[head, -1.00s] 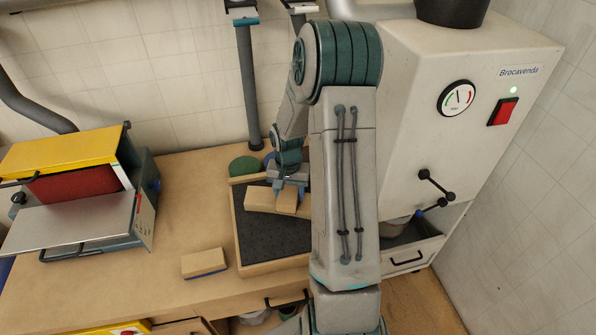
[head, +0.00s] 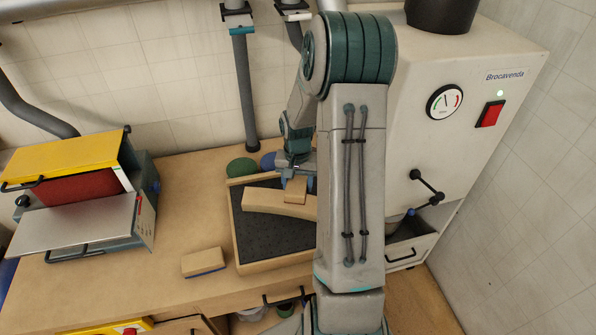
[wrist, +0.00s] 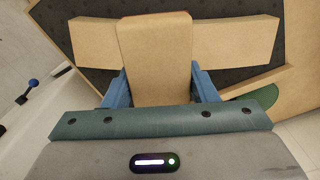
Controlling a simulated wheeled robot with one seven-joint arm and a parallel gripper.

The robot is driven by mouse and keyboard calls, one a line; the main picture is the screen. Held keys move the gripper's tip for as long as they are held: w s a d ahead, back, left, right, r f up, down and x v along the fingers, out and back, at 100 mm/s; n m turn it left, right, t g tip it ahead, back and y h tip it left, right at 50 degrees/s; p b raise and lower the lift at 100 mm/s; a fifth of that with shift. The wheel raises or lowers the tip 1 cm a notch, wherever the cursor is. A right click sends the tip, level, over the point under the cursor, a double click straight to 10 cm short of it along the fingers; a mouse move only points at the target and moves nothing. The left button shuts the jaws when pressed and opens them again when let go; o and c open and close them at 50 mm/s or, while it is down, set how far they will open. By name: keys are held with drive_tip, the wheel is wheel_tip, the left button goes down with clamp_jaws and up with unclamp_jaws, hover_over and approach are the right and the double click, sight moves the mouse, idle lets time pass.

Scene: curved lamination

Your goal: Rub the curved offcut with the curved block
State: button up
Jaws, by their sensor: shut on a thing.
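The curved offcut (head: 262,200) is a pale wooden arc lying on the dark mat (head: 268,228) of a wood-rimmed tray; it also shows in the wrist view (wrist: 93,40), its ends visible on both sides of the block. My gripper (head: 296,182) is shut on the curved block (head: 295,195), a small tan wooden piece. In the wrist view, the block (wrist: 155,50) sits between my blue fingers (wrist: 158,88) and lies across the middle of the offcut. It appears to rest on it, but the contact face is hidden. My arm hides the offcut's right end in the head view.
Another wooden block with a blue underside (head: 203,262) lies on the bench left of the tray. Green (head: 243,168) and blue round items sit behind the tray. A yellow-topped machine (head: 75,160) stands left; a white cabinet (head: 440,130) stands right. The bench between machine and tray is mostly clear.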

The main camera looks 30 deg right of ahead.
drive_tip(key=shift+r+p, duration=0.7)
drive_tip(key=shift+r, duration=0.8)
drive_tip(key=shift+a+f, duration=0.1)
